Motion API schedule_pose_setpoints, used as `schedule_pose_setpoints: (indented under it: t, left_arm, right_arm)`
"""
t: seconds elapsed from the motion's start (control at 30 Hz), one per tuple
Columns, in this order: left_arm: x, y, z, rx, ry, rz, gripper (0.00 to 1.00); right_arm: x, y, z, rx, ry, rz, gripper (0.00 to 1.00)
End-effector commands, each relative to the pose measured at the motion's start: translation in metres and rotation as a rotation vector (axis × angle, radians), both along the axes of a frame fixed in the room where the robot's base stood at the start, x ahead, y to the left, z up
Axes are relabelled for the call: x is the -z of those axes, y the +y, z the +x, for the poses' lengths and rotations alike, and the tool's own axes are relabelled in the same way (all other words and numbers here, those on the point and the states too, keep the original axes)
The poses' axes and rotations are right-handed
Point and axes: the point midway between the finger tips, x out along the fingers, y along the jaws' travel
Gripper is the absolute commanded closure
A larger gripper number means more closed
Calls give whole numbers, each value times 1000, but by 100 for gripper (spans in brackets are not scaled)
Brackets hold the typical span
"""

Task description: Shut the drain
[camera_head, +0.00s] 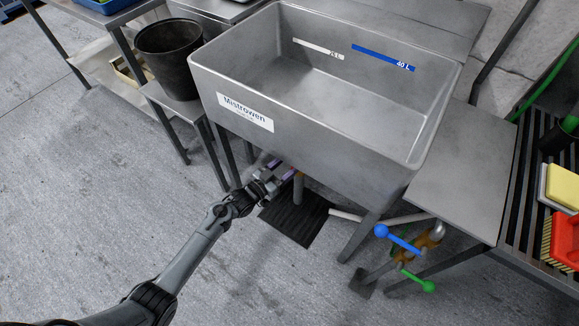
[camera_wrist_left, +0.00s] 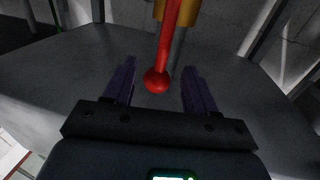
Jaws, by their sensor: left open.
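My left gripper (camera_head: 280,174) reaches under the front edge of the grey metal sink (camera_head: 215,85). In the left wrist view the gripper (camera_wrist_left: 157,85) is open, with its two dark purple fingers apart. A red lever (camera_wrist_left: 168,45) with a ball end hangs from a brass-coloured fitting (camera_wrist_left: 178,12). The ball (camera_wrist_left: 156,81) appears between the two fingers, and neither finger visibly touches it. The red lever is hidden in the head view. A grey pipe (camera_head: 298,188) shows below the sink, above a dark floor grate (camera_head: 295,222). My right gripper is not in view.
A blue-handled valve lever (camera_head: 400,240) and a green one (camera_head: 418,281) sit on pipework right of the sink leg (camera_head: 360,236). A black bucket (camera_head: 168,62) stands on a side table at left. The floor (camera_head: 110,190) at left is clear.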

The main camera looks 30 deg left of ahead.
Motion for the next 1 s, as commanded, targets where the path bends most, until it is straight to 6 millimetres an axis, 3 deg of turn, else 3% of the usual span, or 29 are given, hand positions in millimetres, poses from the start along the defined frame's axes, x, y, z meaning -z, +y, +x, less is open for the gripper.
schedule_pose_setpoints:
  t: [0.2,0.57,0.93,1.0]
  left_arm:
    - [1,-6,16,0,0,0,44]
    - [0,-7,19,0,1,0,44]
    - [0,-7,19,0,0,0,100]
    - [0,-7,19,0,0,0,100]
  right_arm:
    - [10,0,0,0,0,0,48]
    - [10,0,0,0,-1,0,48]
    - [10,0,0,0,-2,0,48]
    - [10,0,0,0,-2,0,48]
